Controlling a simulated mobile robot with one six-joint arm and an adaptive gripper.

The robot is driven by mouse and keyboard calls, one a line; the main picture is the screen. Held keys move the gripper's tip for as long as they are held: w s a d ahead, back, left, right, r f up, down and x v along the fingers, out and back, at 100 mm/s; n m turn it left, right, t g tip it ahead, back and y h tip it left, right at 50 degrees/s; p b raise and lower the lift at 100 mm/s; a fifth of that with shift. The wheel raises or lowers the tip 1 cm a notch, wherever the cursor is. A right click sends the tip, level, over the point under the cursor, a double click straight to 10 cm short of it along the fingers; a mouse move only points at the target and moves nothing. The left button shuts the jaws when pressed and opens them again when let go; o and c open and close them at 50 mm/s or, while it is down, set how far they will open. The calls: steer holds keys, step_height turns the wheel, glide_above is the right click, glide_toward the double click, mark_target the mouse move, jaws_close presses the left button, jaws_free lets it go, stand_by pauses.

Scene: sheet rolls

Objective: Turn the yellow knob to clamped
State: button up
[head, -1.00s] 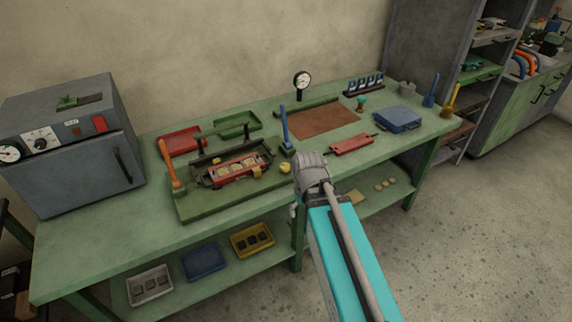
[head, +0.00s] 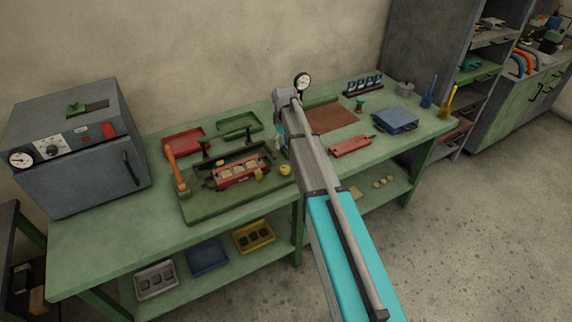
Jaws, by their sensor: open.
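The yellow knob (head: 285,169) is a small round knob at the right end of the green fixture board (head: 205,211) on the bench. A red mould with pale round pieces (head: 238,172) sits in a dark frame on that board, with a small yellow part (head: 258,172) at its right front corner. My gripper (head: 279,144) hangs at the end of my arm, just behind and above the yellow knob, apart from it as far as I can tell. It is small and partly hidden by my arm, and I see nothing held in it.
An orange lever (head: 174,168) stands at the board's left. Red (head: 184,140) and green (head: 238,125) trays lie behind it. A dial gauge (head: 302,82), a brown mat (head: 335,119), a red tool (head: 351,146) and a blue case (head: 396,119) are to the right. A grey oven (head: 80,165) stands left.

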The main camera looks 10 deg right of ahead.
mark_target(285, 167)
steer(key=shift+w+f, duration=0.15)
steer(key=shift+w, duration=0.05)
stand_by(0.4)
step_height(285, 167, down, 14)
steer(key=b, duration=1.3)
steer(key=shift+r+b, duration=0.25)
steer(key=shift+b, duration=0.15)
steer(key=shift+c, duration=0.2)
steer(key=c, duration=1.1)
